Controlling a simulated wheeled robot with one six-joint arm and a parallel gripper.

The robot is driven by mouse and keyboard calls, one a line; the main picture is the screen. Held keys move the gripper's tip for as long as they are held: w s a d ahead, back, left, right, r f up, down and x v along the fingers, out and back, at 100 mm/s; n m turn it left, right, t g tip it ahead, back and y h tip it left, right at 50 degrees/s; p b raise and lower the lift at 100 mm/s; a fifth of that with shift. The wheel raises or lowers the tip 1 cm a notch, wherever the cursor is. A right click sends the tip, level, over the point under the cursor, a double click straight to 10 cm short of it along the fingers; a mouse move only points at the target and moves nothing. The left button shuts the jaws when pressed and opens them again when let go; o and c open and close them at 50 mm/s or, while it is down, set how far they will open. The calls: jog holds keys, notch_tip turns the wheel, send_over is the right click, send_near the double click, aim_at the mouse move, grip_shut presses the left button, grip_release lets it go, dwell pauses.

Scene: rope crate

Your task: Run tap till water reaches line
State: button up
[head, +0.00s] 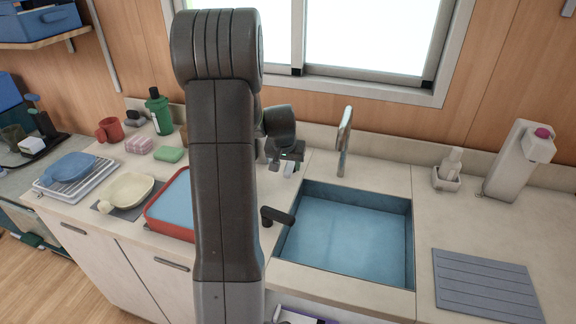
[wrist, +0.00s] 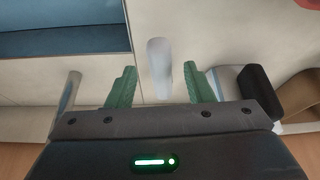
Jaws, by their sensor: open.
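The tap spout (head: 344,140) is a bent chrome pipe behind the blue sink basin (head: 400,245). The spout also shows at the left of the wrist view (wrist: 66,95). My gripper (wrist: 160,72) is open, with its green fingers on either side of a pale grey lever (wrist: 159,55), apart from it. In the head view my gripper (head: 288,160) hangs over the counter just left of the spout. I see no stream under the spout. I cannot make out a line in the basin or tell whether it holds water.
A red-rimmed blue tub (head: 170,203), a cream dish (head: 127,190) and a green bottle (head: 159,112) stand left of my arm. A black-and-grey object (wrist: 268,92) sits beside one finger.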

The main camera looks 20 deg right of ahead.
jog(key=shift+x, duration=1.15)
jog(key=shift+c, duration=0.5)
grip_shut()
jog(key=shift+w+a+f+b, duration=0.15)
jog(key=shift+b, duration=0.35)
jog(key=shift+w+a+m+b, duration=0.1)
jog(key=shift+a+m+b, duration=0.05)
jog(key=shift+m+b, duration=0.45)
jog(key=shift+r, duration=0.2)
